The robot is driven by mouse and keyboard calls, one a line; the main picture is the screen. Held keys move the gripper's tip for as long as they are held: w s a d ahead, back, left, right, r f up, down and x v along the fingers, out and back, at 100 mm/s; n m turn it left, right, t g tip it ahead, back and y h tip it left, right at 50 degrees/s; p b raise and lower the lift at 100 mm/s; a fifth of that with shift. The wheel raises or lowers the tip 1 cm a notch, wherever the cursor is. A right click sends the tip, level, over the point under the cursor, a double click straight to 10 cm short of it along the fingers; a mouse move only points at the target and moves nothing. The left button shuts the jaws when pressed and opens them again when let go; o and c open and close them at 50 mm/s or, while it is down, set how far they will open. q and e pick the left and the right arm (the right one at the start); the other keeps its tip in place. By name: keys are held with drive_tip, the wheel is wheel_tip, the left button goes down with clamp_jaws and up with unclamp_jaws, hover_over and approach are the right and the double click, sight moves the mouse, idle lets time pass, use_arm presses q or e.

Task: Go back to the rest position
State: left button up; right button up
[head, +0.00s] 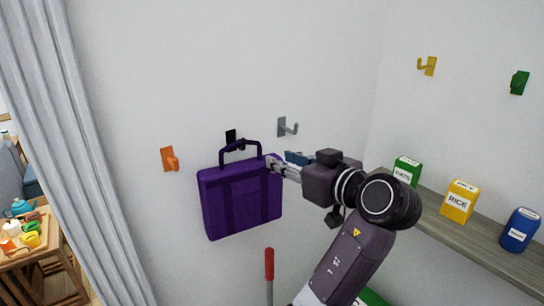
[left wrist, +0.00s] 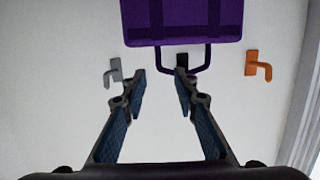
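A purple bag (head: 240,200) hangs by its handle (head: 240,146) from a black hook (head: 231,137) on the white wall. My left gripper (head: 281,163) is at the bag's upper right corner in the head view. In the left wrist view, its two fingers (left wrist: 160,76) are spread with nothing held between them. That view shows the bag (left wrist: 182,22) upside down, with one fingertip overlapping its handle (left wrist: 200,70); I cannot tell whether they touch. My right gripper is not in view.
An orange hook (head: 170,159) and a grey hook (head: 287,127) flank the bag. A shelf (head: 470,240) at right holds a green box (head: 407,171), a yellow rice box (head: 459,201) and a blue canister (head: 520,230). A red-handled tool (head: 269,264) stands below. A curtain (head: 80,150) hangs at left.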

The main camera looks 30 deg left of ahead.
use_arm(q)
drive_tip(key=w+d+f+m+t+h+b, duration=0.1)
drive_tip(key=w+d+f+m, duration=0.15)
drive_tip(key=f, duration=0.65)
drive_tip(key=w+d+f+m+t+h+b, duration=0.15)
drive_tip(key=w+f+m, duration=0.25)
drive_tip(key=f, duration=0.4)
drive_tip(key=w+d+f+m+h, duration=0.1)
drive_tip(key=w+f+m+h, duration=0.2)
drive_tip(key=f, duration=0.6)
drive_tip(key=s+d+f+m+g+h+b, duration=0.1)
drive_tip(key=s+d+f+m+h, duration=0.15)
drive_tip(key=f, duration=1.25)
drive_tip(key=s+d+f+m+g+h+b, duration=0.1)
drive_tip(key=s+f+m+b, duration=0.2)
drive_tip(key=f, duration=1.3)
drive_tip(key=s+f+m+g+h+b, duration=0.1)
drive_tip(key=s+f+m+g+h, duration=0.15)
drive_tip(key=s+f, duration=2)
drive_tip(key=s+a+f+g+b, duration=0.1)
drive_tip(key=s+f, duration=0.4)
drive_tip(key=s, duration=0.5)
drive_tip(key=s+a+f+n+g+h+b, duration=0.1)
drive_tip(key=s+f, duration=0.3)
drive_tip(key=s, duration=0.5)
drive_tip(key=s+a+f+n+g+h, duration=0.1)
drive_tip(key=s+f, duration=0.4)
drive_tip(key=s, duration=0.5)
drive_tip(key=shift+s+a+f+g+b, duration=0.3)
drive_tip(key=shift+g+b, duration=0.1)
